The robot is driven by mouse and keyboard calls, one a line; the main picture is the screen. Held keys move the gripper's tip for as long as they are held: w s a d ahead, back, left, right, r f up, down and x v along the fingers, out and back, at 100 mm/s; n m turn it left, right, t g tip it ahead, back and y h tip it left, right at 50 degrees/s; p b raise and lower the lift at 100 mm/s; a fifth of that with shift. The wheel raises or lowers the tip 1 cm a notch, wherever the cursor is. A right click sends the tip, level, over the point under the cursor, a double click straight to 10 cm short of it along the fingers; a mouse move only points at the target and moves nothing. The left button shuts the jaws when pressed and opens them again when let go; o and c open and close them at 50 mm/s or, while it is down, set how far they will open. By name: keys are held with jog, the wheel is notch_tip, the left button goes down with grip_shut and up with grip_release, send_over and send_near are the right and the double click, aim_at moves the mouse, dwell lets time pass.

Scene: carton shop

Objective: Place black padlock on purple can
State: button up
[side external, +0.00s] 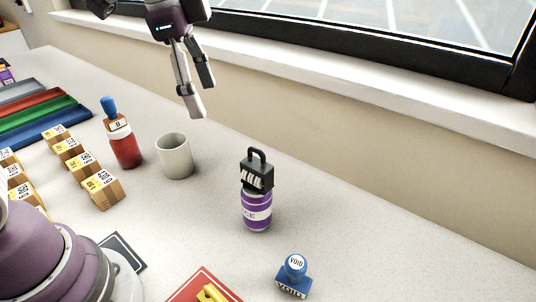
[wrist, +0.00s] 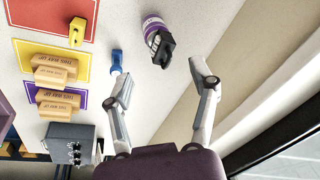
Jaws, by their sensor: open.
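The black padlock (side external: 257,172) sits upright on top of the purple can (side external: 257,210), which stands on the grey counter. In the wrist view the padlock (wrist: 160,45) shows on the end of the purple can (wrist: 153,22), ahead of my gripper's fingers. My gripper (side external: 203,98) is open and empty, above the counter and up to the left of the padlock in the side view. In the wrist view my gripper (wrist: 163,85) has its fingers spread wide, apart from the padlock and can.
A blue VOID stamp (side external: 294,278) stands in front. Several small cartons (side external: 102,189) lie at left. The counter right of the can is clear, up to the wall.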

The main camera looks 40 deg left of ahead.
jog(key=s+a+f+n+t, duration=0.3)
jog(key=s+n, duration=0.4)
jog(key=n, duration=0.3)
jog(key=shift+s+a+f+n+y, duration=0.35)
jog(key=shift+a+f, duration=0.2)
jog(key=shift+a, duration=0.35)
